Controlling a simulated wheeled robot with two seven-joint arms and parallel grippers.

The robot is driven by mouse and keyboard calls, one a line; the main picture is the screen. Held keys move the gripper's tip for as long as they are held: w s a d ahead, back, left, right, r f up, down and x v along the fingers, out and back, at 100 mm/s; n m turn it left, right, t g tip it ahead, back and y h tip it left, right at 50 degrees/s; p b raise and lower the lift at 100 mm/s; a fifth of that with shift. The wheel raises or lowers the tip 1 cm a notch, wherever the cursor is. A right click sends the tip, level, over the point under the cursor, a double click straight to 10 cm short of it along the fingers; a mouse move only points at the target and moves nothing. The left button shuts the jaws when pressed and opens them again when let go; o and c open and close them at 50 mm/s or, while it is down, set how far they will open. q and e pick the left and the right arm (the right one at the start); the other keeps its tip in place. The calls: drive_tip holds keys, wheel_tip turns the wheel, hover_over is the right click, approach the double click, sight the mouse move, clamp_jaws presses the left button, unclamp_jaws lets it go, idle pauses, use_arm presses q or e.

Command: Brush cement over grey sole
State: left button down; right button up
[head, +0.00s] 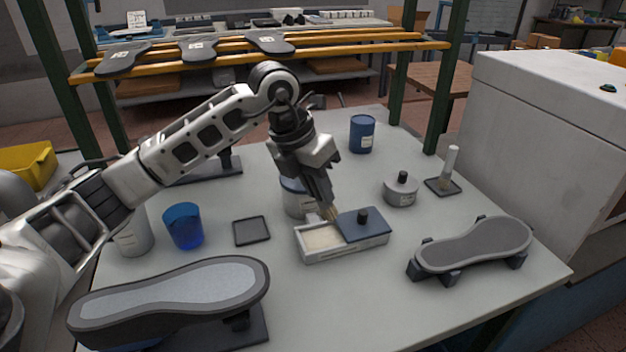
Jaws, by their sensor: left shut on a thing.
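My left gripper (322,190) points down over the middle of the table, shut on a brush whose pale bristles (333,213) show just below the fingertips. Most of the brush is hidden by the fingers. The bristles are over or at a pale tray (345,250) of cream-coloured cement; I cannot tell whether they touch it. A blue lid with a black knob (372,226) covers the tray's right part. A grey sole (478,243) lies bottom up on black supports at right. A larger sole with a light grey face and dark rim (170,296) is at front left. My right gripper is out of view.
A blue cup (184,226), a dark square pad (251,231), a grey lidded pot (401,190), a blue can (362,134) and an upright white-handled tool (448,168) stand around the tray. A rack (260,48) with dark soles spans behind. A white cabinet (555,120) borders the right.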

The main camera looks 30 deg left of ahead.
use_arm(q)
drive_tip(key=shift+w+a+r+n, duration=0.1)
drive_tip(key=shift+a+n, duration=0.25)
drive_tip(key=shift+n, duration=0.15)
drive_tip(key=shift+a+f, duration=0.15)
drive_tip(key=shift+f, duration=0.05)
drive_tip(key=shift+f+b, duration=0.6)
wheel_tip(320, 180, down, 4)
drive_tip(key=b, duration=0.3)
drive_tip(key=shift+f, duration=0.15)
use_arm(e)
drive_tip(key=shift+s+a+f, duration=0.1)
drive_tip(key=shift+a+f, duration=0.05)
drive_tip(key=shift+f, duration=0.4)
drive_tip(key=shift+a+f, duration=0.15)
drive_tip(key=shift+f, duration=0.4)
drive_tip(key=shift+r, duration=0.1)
use_arm(q)
drive_tip(key=shift+f, duration=0.2)
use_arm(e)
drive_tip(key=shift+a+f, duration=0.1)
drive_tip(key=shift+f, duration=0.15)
use_arm(q)
drive_tip(key=shift+f+b, duration=0.3)
drive_tip(key=shift+b, duration=0.15)
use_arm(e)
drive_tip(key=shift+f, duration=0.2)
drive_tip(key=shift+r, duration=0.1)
